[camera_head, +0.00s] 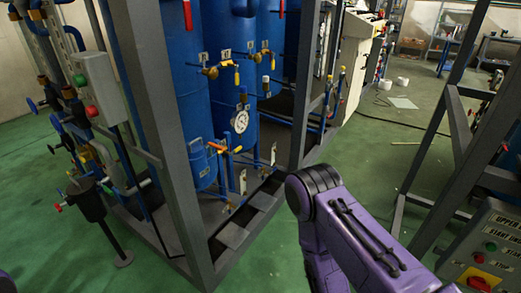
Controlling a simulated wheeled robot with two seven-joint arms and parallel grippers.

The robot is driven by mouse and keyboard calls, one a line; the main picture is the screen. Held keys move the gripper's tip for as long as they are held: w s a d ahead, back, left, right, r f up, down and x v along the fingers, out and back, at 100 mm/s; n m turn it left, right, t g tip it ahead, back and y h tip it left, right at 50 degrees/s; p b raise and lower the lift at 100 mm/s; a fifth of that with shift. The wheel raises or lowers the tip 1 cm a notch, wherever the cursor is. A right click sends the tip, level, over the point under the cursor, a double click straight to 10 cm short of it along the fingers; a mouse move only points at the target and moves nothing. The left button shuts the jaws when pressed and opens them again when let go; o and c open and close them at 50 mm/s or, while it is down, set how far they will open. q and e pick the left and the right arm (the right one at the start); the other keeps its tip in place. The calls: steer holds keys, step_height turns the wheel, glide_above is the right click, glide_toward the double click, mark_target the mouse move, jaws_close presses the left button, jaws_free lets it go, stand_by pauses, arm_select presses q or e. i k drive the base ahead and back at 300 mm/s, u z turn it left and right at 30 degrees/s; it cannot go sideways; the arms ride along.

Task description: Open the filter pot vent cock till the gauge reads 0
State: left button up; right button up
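A round white gauge (241,122) is on the front of a tall blue vessel (224,65); its reading is too small to make out. Below it, a small blue pot (203,166) stands beside the frame post. A cock with an orange-yellow handle (231,150) is at the pot's upper right. I cannot tell for certain which pot is the filter pot. Neither gripper is in view; my purple arm crosses the lower right, apart from the pots.
A grey steel frame post (163,110) stands in front of the vessels. A grey button box (101,88) is at left, and a control panel (487,250) at lower right. Green floor (375,150) is open between the frames. More yellow-handled valves (211,71) are higher up.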

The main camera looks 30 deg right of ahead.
mark_target(238, 149)
steer(key=z, duration=0.25)
steer(key=i, duration=0.95)
